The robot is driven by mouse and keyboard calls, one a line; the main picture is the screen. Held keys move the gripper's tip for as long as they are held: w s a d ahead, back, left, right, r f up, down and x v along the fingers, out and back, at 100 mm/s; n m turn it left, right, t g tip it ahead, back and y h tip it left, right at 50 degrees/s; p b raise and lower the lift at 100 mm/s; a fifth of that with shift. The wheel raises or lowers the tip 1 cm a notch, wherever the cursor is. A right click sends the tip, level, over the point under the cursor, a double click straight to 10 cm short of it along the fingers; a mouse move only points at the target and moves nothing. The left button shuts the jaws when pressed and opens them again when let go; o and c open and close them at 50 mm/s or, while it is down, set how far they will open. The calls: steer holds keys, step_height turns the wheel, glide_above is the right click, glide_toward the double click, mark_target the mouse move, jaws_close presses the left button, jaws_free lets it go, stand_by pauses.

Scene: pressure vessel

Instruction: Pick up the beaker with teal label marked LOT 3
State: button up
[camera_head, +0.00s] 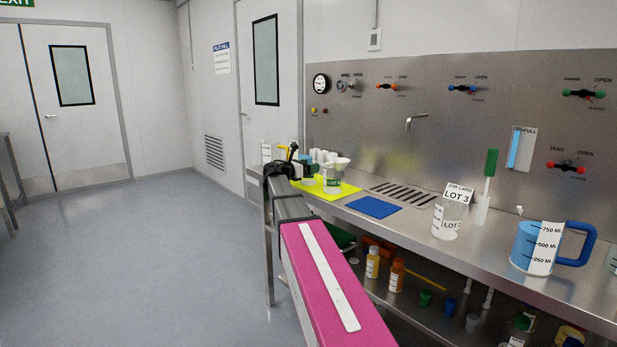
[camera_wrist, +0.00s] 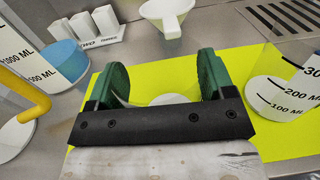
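A clear beaker with a green-teal label (camera_head: 333,184) stands on the yellow mat, right of my gripper (camera_head: 284,165) in the head view; I cannot read its lot number surely. In the wrist view, my gripper (camera_wrist: 163,80) has its green fingers wide apart over the mat. A pale round thing (camera_wrist: 170,99) shows between them, partly hidden by the black gripper plate; I cannot tell which vessel it is. A clear beaker (camera_wrist: 285,100) with 100 and 200 ML marks and white contents stands right of the fingers. Another clear beaker (camera_head: 446,222) stands in front of the LOT 3 job card (camera_head: 458,193).
A vessel with blue contents (camera_wrist: 62,62) and a yellow curved thing (camera_wrist: 25,100) are close on the left. A white funnel (camera_wrist: 167,14) and white block rack (camera_wrist: 95,28) lie behind. A blue mat (camera_head: 374,207) is empty. A blue-handled jug (camera_head: 540,248) stands at the right.

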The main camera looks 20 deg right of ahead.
steer(key=shift+c, duration=0.8)
steer(key=shift+r, duration=0.1)
